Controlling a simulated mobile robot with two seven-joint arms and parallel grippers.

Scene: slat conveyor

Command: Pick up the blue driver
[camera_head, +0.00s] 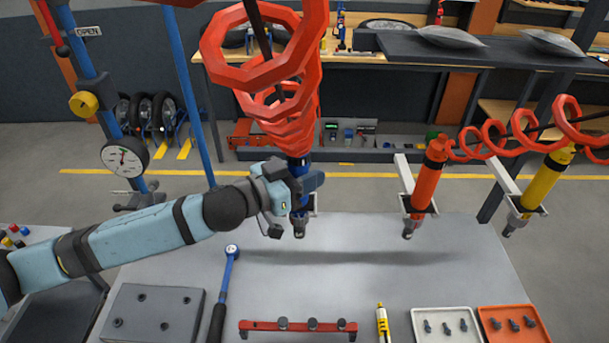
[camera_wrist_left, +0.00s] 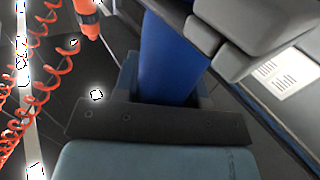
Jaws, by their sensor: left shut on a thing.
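The blue driver (camera_head: 299,168) hangs upright below a red coiled hose (camera_head: 285,105), its dark chuck pointing down. My left gripper (camera_head: 292,190) is shut on the driver's body and partly hides it. In the left wrist view the blue driver body (camera_wrist_left: 172,58) stands between the fingers, with a grey finger part close on its right; its ends are out of frame. A pale bracket shows just behind the driver; I cannot tell whether they touch. My right gripper is not in view.
An orange driver (camera_head: 427,185) and a yellow driver (camera_head: 545,182) hang in brackets to the right. The grey bench below carries a torque wrench (camera_head: 226,285), a grey block (camera_head: 152,313), a red bar (camera_head: 298,326), and white (camera_head: 446,337) and orange trays (camera_head: 512,338). A gauge (camera_head: 124,157) stands left.

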